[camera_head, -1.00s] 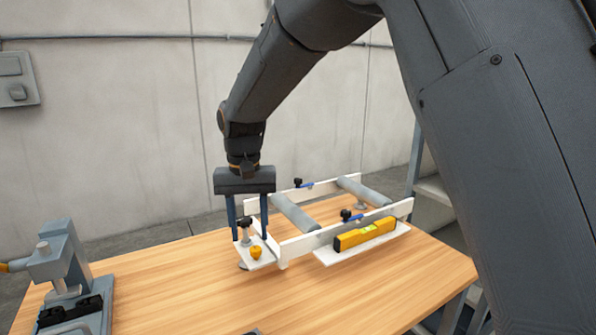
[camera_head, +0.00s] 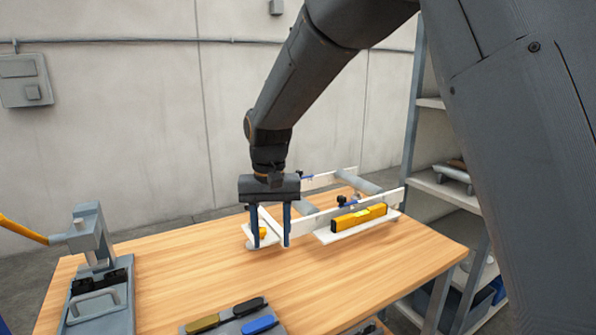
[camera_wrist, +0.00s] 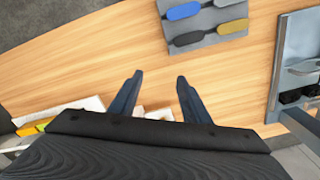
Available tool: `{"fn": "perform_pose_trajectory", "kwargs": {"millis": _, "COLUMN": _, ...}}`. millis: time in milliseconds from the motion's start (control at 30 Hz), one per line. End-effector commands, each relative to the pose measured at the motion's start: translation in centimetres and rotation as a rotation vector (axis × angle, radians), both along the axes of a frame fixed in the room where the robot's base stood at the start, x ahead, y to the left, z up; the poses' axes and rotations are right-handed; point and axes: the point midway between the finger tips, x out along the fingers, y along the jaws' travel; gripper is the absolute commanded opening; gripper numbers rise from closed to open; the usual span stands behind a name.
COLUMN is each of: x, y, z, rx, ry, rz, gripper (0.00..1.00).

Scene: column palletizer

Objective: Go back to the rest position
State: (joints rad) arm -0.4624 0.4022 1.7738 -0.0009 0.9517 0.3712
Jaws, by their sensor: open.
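My gripper (camera_head: 271,224) hangs pointing down above the wooden table (camera_head: 190,273), in front of the white frame fixture. Its two dark blue fingers are apart with nothing between them. In the wrist view my gripper (camera_wrist: 158,80) shows both fingertips spread over bare wood (camera_wrist: 110,65). The white frame fixture (camera_head: 318,214) with grey rollers stands behind and to the right of the fingers, partly hidden by my gripper. A yellow level (camera_head: 358,218) rests on its front ledge. A small yellow knob (camera_head: 262,233) shows by the fingers.
A grey press-like device (camera_head: 92,243) stands at the table's left. A grey plate with yellow, black and blue pieces (camera_head: 230,322) lies at the front edge. A shelf rack (camera_head: 445,188) stands to the right. The table's middle is clear.

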Motion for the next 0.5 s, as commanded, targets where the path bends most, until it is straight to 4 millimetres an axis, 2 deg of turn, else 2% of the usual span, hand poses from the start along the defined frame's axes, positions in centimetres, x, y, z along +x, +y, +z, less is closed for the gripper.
{"fn": "perform_pose_trajectory", "kwargs": {"millis": 167, "x": -1.1, "y": -4.4, "z": -1.0, "rx": 0.003, "ry": -0.010, "rz": -0.016, "gripper": 0.43}}
{"fn": "perform_pose_trajectory", "kwargs": {"millis": 333, "x": -3.2, "y": -9.6, "z": -2.4, "rx": 0.008, "ry": -0.023, "rz": -0.032, "gripper": 0.43}}
{"fn": "perform_pose_trajectory", "kwargs": {"millis": 467, "x": -6.4, "y": -15.1, "z": -3.9, "rx": 0.008, "ry": -0.038, "rz": -0.052, "gripper": 0.43}}
{"fn": "perform_pose_trajectory", "kwargs": {"millis": 500, "x": -7.8, "y": -17.0, "z": -4.5, "rx": 0.009, "ry": -0.044, "rz": -0.059, "gripper": 0.43}}
